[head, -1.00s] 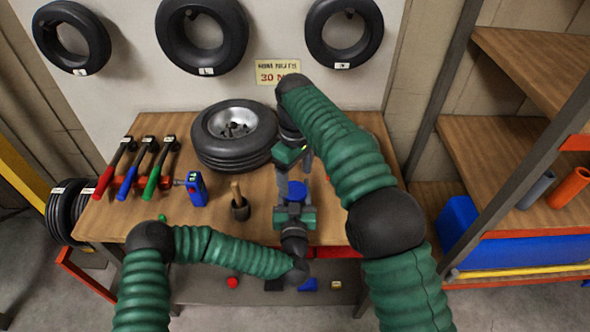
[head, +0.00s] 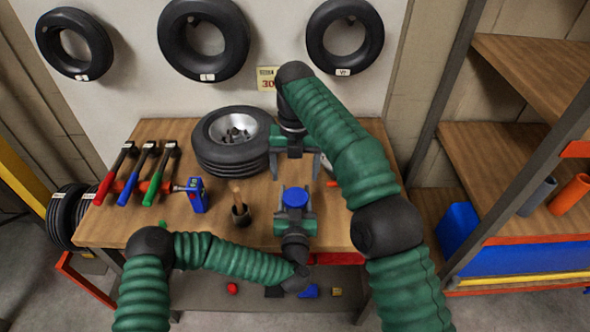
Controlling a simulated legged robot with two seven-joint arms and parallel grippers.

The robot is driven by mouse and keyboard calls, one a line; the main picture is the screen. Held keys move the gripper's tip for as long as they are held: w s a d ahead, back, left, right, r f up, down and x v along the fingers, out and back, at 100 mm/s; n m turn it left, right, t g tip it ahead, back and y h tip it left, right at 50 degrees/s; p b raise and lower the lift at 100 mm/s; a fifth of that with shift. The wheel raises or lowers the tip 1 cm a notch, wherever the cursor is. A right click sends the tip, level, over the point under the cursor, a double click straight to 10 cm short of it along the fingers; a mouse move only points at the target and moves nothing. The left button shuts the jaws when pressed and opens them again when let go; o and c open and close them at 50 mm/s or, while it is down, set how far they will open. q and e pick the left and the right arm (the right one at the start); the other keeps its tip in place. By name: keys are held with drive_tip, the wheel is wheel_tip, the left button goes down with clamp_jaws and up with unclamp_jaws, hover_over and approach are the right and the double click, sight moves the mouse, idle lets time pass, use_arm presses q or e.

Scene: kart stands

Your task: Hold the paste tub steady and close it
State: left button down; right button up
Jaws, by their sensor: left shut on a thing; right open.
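The paste tub (head: 295,197) shows a round blue top at the front middle of the bench; most of its body is hidden by my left gripper. I cannot tell from this angle how firmly the blue top sits. My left gripper (head: 295,205) comes in from the front edge and is shut on the tub, a finger on either side. My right gripper (head: 297,168) points down just behind the tub. Its fingers are spread wide with nothing between them, and it is apart from the tub.
A wheel (head: 231,137) lies behind left on the bench (head: 365,150). A dark pot with a wooden-handled brush (head: 239,212), a blue tool (head: 195,194) and a rack of coloured-handled tools (head: 130,186) stand left. An orange item (head: 335,183) lies close right of the tub.

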sight(295, 196)
wheel_tip(295, 196, down, 8)
idle(0.5)
drive_tip(key=shift+c, duration=0.5)
